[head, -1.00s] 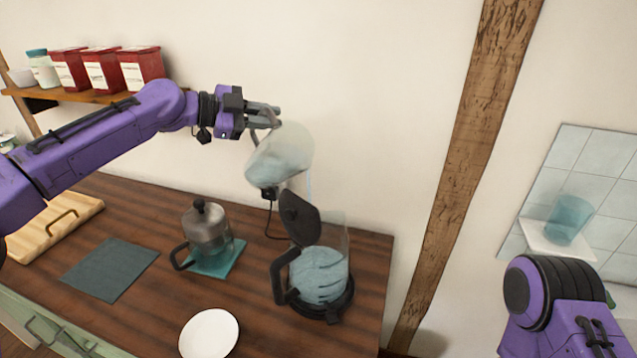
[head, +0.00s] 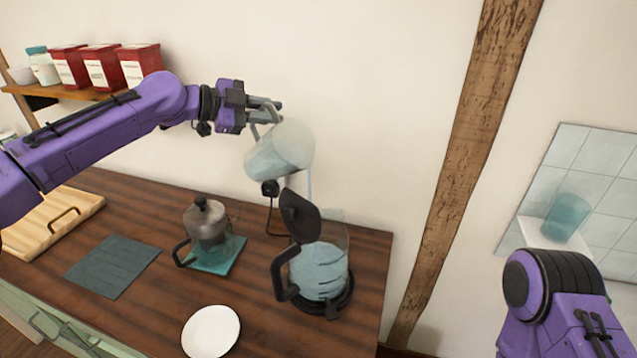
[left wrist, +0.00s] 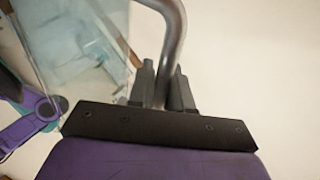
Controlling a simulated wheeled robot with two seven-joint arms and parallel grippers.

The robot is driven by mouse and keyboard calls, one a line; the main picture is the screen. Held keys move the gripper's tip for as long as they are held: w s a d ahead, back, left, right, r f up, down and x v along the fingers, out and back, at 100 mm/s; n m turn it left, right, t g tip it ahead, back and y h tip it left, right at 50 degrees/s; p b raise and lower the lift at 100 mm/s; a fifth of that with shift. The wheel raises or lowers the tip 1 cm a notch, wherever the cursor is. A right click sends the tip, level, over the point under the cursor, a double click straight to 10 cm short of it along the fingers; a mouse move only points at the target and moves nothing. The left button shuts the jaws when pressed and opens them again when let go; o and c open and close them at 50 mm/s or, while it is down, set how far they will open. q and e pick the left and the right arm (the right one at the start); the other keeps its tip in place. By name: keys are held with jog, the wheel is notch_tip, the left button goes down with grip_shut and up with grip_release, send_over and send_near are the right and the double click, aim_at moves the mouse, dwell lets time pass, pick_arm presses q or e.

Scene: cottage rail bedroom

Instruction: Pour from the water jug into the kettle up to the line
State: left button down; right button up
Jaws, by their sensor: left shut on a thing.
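My left gripper (head: 264,106) is shut on the handle of the clear water jug (head: 282,150). The jug is held tilted above the glass kettle (head: 322,272), and a thin stream falls from its lower right side into the kettle. In the left wrist view, the jug's grey handle (left wrist: 172,45) stands between the fingers (left wrist: 160,85). The kettle stands on a black base with its black lid (head: 300,217) swung up. Pale blue water fills much of its glass body; I cannot make out the line. My right arm shows at the lower right, but its gripper is out of view.
A white plate (head: 211,331) lies in front. A dark cloth (head: 112,266) and wooden board (head: 50,222) lie farther left. A timber post (head: 465,150) rises at right.

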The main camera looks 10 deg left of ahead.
aim_at(276, 130)
pick_arm(q)
jog(key=shift+s+d+r+m+p, duration=0.1)
jog(key=shift+r+m+p, duration=0.05)
jog(key=shift+r+p, duration=0.25)
jog(key=shift+s+d+r+m+p, duration=0.1)
jog(key=shift+r+m+p, duration=0.05)
jog(key=shift+r+p, duration=0.15)
dwell(0.5)
jog(key=shift+s+d+r+m+y+p, duration=0.3)
jog(key=shift+d+r+m+y+p, duration=0.1)
jog(key=shift+r+p, duration=0.25)
jog(key=shift+s+d+r+m+y+p, duration=0.3)
jog(key=shift+r+m+p, duration=0.1)
jog(key=shift+r+p, duration=0.2)
dwell(3.6)
